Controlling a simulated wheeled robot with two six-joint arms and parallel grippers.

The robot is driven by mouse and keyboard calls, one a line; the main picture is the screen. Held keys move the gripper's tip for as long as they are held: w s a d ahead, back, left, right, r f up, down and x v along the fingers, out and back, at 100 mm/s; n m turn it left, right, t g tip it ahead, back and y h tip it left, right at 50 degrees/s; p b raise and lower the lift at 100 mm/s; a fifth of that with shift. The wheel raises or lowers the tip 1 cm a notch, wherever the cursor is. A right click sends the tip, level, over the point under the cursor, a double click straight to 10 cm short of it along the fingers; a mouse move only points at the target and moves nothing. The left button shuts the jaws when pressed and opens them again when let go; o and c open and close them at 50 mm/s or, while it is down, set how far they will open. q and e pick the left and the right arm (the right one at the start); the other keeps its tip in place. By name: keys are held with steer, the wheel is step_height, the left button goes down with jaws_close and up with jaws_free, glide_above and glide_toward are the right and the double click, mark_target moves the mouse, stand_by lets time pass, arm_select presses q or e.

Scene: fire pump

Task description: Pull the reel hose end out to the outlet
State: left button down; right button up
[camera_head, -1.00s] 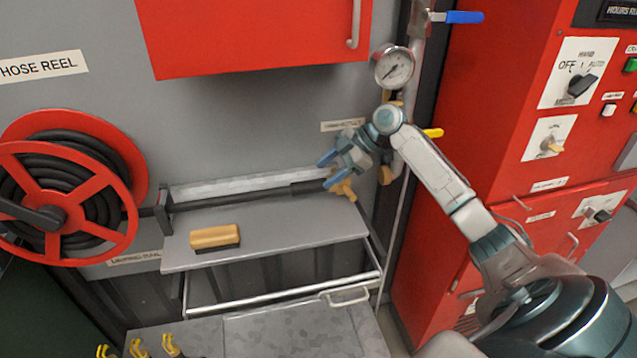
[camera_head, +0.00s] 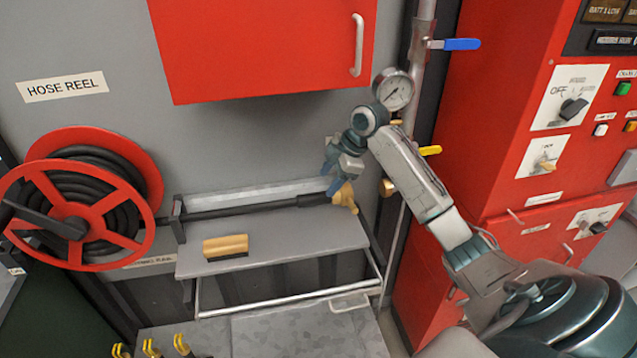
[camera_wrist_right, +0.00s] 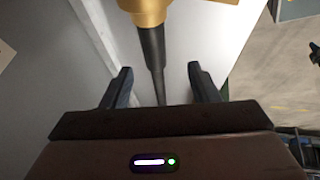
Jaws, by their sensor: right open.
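The black hose (camera_head: 260,208) runs from the red hose reel (camera_head: 85,200) through an upright guide (camera_head: 178,220) and along the back of the grey shelf. Its brass end (camera_head: 347,199) is at the shelf's right end. My right gripper (camera_head: 337,182) is at the brass end, partly covering it. In the right wrist view, the open fingers (camera_wrist_right: 158,82) lie on either side of the black hose (camera_wrist_right: 153,50), with gaps visible; the brass end (camera_wrist_right: 150,10) is cut off at the top. A brass outlet (camera_head: 388,187) sits on the vertical pipe to the right. My left gripper is out of view.
A yellow-and-black block (camera_head: 226,247) lies on the grey shelf (camera_head: 290,240). A red cabinet (camera_head: 260,50) hangs above. A pressure gauge (camera_head: 393,90) and a yellow lever (camera_head: 430,150) are near my right arm. A red control cabinet (camera_head: 500,130) stands at the right.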

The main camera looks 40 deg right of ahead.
mark_target(317, 194)
steer(key=w+f, duration=0.1)
steer(key=f, duration=0.1)
steer(key=w+f+p, duration=0.1)
steer(key=shift+w+a+f, duration=0.15)
steer(key=shift+w+a, duration=0.1)
steer(key=shift+w, duration=0.05)
steer(key=f, duration=0.1)
steer(key=a+f+p, duration=0.1)
steer(key=shift+w+a+f, duration=0.1)
steer(key=shift+f, duration=0.2)
steer(key=shift+w+a+f, duration=0.1)
steer(key=shift+f, duration=0.25)
steer(key=shift+w+f, duration=0.3)
steer(key=shift+f, duration=0.15)
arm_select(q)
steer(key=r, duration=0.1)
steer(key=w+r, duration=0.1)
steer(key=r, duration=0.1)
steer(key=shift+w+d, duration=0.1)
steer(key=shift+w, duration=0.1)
